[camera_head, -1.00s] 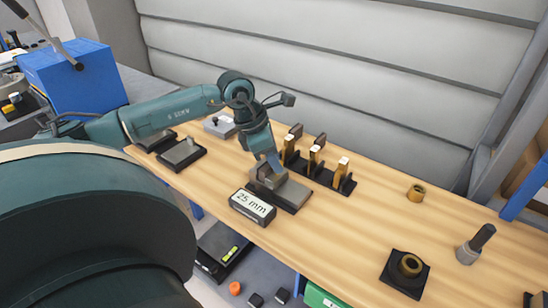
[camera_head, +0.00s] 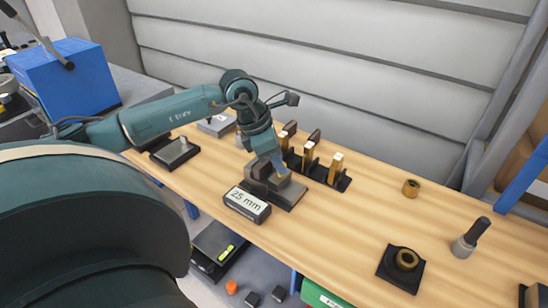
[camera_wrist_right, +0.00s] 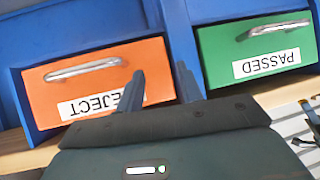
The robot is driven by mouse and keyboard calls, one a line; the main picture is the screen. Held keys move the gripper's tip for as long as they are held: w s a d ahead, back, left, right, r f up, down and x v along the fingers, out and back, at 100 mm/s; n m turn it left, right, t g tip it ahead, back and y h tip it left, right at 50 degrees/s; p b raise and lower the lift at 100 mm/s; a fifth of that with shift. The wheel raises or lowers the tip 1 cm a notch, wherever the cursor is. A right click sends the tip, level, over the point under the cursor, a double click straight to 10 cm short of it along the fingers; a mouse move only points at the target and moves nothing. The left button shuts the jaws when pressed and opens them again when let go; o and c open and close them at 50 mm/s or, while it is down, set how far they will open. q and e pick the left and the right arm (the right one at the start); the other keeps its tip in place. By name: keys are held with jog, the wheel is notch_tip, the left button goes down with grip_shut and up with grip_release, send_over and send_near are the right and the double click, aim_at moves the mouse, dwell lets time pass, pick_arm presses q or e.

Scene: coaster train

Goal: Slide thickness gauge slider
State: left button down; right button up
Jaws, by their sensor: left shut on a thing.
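The thickness gauge (camera_head: 291,200) is a dark base with grey blocks on the workbench, behind a display box (camera_head: 247,205) reading "25 mm". My left gripper (camera_head: 277,168) reaches down onto the gauge from behind and is shut on its slider, mostly hidden by the fingers. A small golden piece shows at the fingertips; I cannot tell if it belongs to the gauge. My right gripper (camera_wrist_right: 161,88) shows in the right wrist view, fingers apart and empty, in front of an orange drawer (camera_wrist_right: 60,90) labelled REJECT.
Several yellow-topped pieces stand in a black rack (camera_head: 320,172) just right of the gauge. A dark plate (camera_head: 175,152) lies left. A brass ring (camera_head: 411,188), a ring on a black pad (camera_head: 386,265) and a handled plug (camera_head: 465,246) stand right. A green drawer (camera_wrist_right: 215,60) is labelled PASSED.

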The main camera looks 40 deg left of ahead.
pick_arm(q)
jog(key=c, duration=1.2)
grip_release()
jog(key=shift+c, duration=0.2)
jog(key=b+v, duration=0.1)
jog(key=v, duration=1.2)
jog(key=shift+r, duration=0.1)
